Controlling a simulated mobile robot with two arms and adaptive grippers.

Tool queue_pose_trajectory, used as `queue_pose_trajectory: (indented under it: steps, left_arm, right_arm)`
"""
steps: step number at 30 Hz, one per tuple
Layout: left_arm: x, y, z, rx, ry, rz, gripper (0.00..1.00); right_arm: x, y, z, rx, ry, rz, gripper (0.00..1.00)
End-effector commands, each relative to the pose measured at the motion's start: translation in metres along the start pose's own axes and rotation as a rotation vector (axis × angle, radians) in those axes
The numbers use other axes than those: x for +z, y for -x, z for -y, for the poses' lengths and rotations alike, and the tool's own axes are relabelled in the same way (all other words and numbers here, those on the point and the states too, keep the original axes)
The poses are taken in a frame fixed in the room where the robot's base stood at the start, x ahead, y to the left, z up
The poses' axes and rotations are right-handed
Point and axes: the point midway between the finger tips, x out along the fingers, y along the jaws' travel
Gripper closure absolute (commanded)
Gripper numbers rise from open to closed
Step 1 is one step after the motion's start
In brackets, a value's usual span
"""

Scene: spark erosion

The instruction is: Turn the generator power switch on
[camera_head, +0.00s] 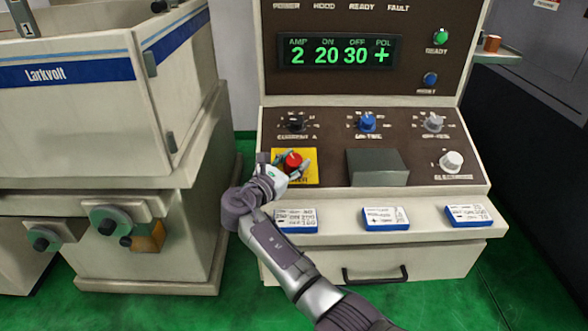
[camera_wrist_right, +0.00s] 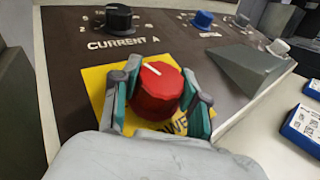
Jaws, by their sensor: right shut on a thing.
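The generator power switch is a red knob (camera_head: 292,161) on a yellow plate (camera_head: 309,173) at the left of the generator's sloped panel. In the right wrist view the red knob (camera_wrist_right: 156,90) has a white pointer line at its upper left, and part of the plate's lettering is covered. My right gripper (camera_head: 288,166) is at the knob, its teal-padded fingers (camera_wrist_right: 160,98) on either side and shut on it. The display (camera_head: 340,52) is lit green and reads 2, 20, 30 and +. My left gripper is not in view.
A grey block-shaped cover (camera_head: 377,167) stands right of the switch. Black (camera_head: 295,124), blue (camera_head: 367,122) and grey (camera_head: 433,122) knobs sit above. Several blue-and-white boxes, one here (camera_head: 385,217), lie on the front ledge. A Larkvolt tank (camera_head: 80,110) stands left.

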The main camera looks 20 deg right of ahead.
Motion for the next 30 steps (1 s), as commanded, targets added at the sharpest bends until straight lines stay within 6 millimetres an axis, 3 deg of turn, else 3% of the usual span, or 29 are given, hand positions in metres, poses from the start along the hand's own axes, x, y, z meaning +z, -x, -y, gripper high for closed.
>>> queue_pose_trajectory:
  steps: [1, 15, 30]
  left_arm:
    - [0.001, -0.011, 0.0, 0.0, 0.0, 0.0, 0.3]
    - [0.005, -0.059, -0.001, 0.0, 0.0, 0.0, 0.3]
    - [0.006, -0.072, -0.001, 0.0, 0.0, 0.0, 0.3]
  right_arm:
    - [-0.004, 0.0, -0.001, -0.04, -0.015, 0.0, 0.91]
    - [-0.003, -0.001, 0.0, -0.362, -0.118, 0.001, 0.91]
    - [-0.001, -0.001, 0.0, -0.452, -0.146, -0.001, 0.91]
